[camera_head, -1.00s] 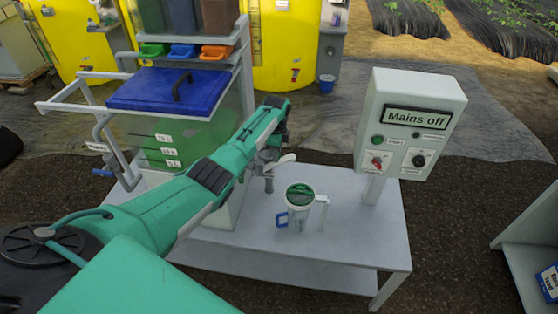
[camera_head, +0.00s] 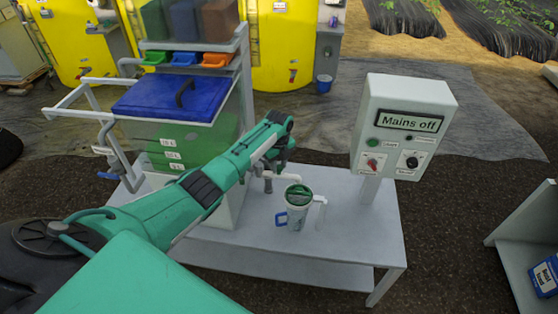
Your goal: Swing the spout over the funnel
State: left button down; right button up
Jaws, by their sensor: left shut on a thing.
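A white spout (camera_head: 287,178) sticks out to the right from a grey upright pipe (camera_head: 267,184) at the side of the green tank. Its tip shows just behind and above the green funnel-like top (camera_head: 298,192) of a pale jug (camera_head: 297,217) with a blue handle. From this angle I cannot tell whether the tip is directly over the opening. My left gripper (camera_head: 270,163) is shut on the spout near the pipe; its fingers are partly hidden by my own arm. My right gripper is not in view.
The jug stands on a grey bench (camera_head: 340,240), with a white bracket (camera_head: 320,212) beside it. The tank's blue lid (camera_head: 168,97) is at left. The bench's right front is clear.

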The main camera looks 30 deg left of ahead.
pick_arm(q)
jog(key=shift+s+f, duration=0.1)
jog(key=shift+s, duration=0.05)
dwell(0.4)
jog(key=c, duration=1.1)
grip_release()
jog(key=shift+r, duration=0.2)
jog(key=shift+r, duration=0.3)
notch_tip(320, 180, up, 13)
jog(key=b, duration=0.3)
